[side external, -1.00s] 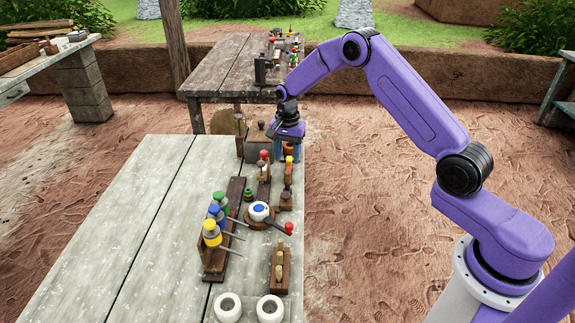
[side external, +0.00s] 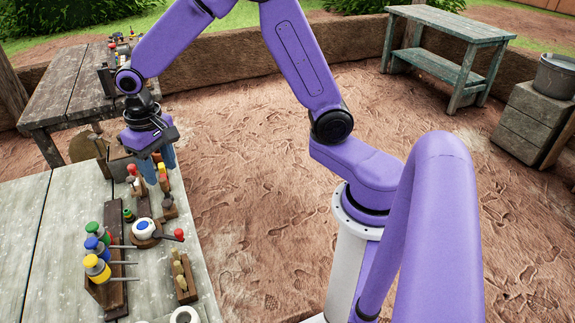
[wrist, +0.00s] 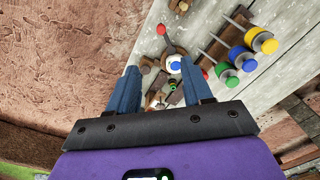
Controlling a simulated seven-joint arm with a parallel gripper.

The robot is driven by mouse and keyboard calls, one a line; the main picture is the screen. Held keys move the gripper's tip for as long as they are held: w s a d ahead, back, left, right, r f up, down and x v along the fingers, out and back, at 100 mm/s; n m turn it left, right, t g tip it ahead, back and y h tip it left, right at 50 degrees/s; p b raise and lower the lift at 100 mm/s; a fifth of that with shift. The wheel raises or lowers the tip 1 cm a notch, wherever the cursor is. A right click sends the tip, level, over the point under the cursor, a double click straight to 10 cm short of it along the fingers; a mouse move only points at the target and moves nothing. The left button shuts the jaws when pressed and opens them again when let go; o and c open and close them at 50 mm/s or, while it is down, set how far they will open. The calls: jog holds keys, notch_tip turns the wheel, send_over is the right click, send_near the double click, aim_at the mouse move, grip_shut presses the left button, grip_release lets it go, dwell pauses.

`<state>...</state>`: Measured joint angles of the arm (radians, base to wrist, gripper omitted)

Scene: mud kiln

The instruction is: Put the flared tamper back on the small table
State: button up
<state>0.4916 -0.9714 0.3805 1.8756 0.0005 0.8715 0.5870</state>
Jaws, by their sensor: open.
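My gripper (side external: 163,160) is open and empty, its blue fingers pointing down over the far right end of a grey plank table (side external: 32,215). The wrist view shows the fingers (wrist: 160,88) apart, with tools on the tabletop beyond them. Red-topped (side external: 132,170) and yellow-topped (side external: 163,172) tools stand in wooden holders close to the fingers. A small dark green-topped piece (side external: 128,214) stands nearer the table's middle. I cannot tell which tool is the flared tamper, nor which table is the small one.
A wooden rack (side external: 118,255) holds tools with green, blue and yellow ends. A white round piece with a blue centre (side external: 144,227) sits beside it. A dark wooden table (side external: 62,88) stands behind. A teal table (side external: 455,24) with a bare top stands at the back right.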

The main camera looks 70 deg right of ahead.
jog(key=s+d+r+n, duration=0.2)
jog(key=s+n, duration=0.5)
jog(key=s, duration=0.6)
jog(key=s+d+r+n, duration=0.1)
jog(key=s+d+n, duration=0.2)
jog(key=s, duration=1.1)
jog(key=n, duration=0.3)
jog(key=shift+s+r+n, duration=0.25)
jog(key=shift+r+n, duration=0.15)
dwell(1.0)
